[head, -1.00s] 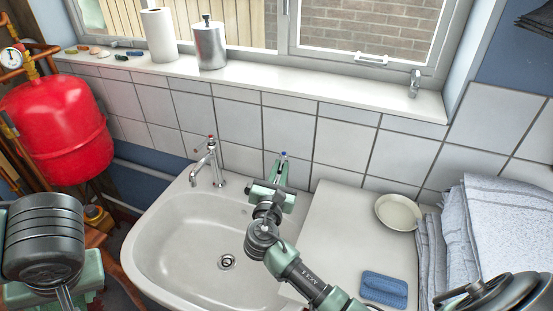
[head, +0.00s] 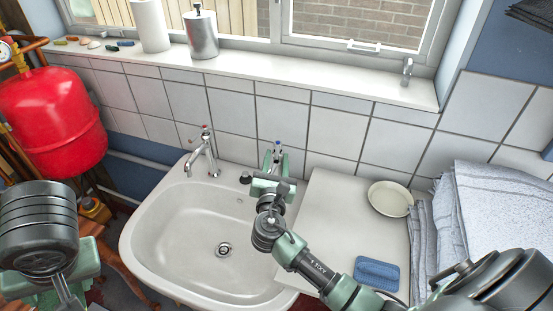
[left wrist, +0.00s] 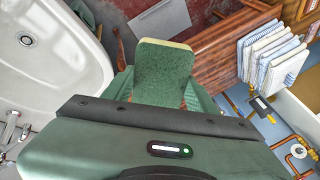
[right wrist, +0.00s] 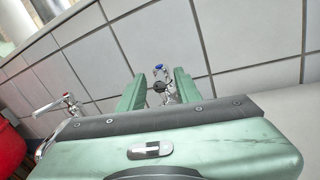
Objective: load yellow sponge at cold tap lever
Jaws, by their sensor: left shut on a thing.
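The yellow sponge (left wrist: 165,43) shows its green scouring face and a thin yellow edge in the left wrist view. My left gripper (left wrist: 163,88) is shut on it, out past the basin's rim. The cold tap (head: 277,150) stands at the back right of the basin and has a blue-marked top. It also shows in the right wrist view (right wrist: 158,68). My right gripper (right wrist: 158,90) is open in front of the cold tap, with the tap seen between its fingers. I cannot tell whether they touch it. In the head view the right gripper partly hides the tap's lower part.
The white basin (head: 170,235) is empty. The red-marked tap (head: 204,150) stands left of the cold tap. On the worktop (head: 325,215) at right lie a cream dish (head: 391,198), a blue brush or sponge (head: 377,273) and folded towels (head: 500,205). A red tank (head: 50,120) is at left.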

